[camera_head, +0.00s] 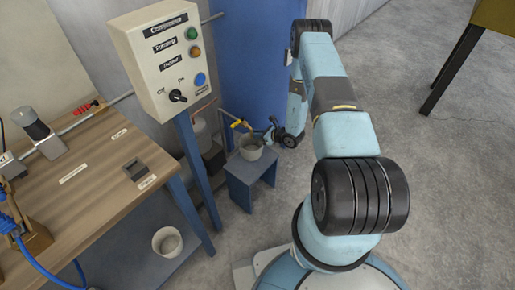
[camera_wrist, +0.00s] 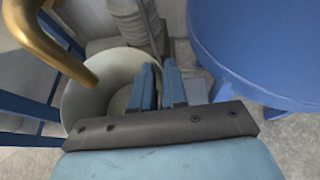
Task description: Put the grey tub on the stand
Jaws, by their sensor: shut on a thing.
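The grey tub (camera_head: 250,152) is at the blue stand (camera_head: 263,168) in the head view, upright, under a yellow spout (camera_head: 238,124). I cannot tell for sure whether its base rests fully on the stand top. My gripper (camera_head: 274,132) is at the tub's right rim. In the wrist view the tub (camera_wrist: 88,105) lies left of and behind the fingers, and my gripper (camera_wrist: 158,88) is shut on its rim, one finger on each side. The yellow spout (camera_wrist: 45,45) reaches over the tub's left side there.
A second pale tub (camera_head: 167,243) stands low beside the wooden workbench (camera_head: 90,190). A control box (camera_head: 165,60) on a blue post stands left of the stand. A large blue round-edged thing (camera_wrist: 262,50) is close at the right.

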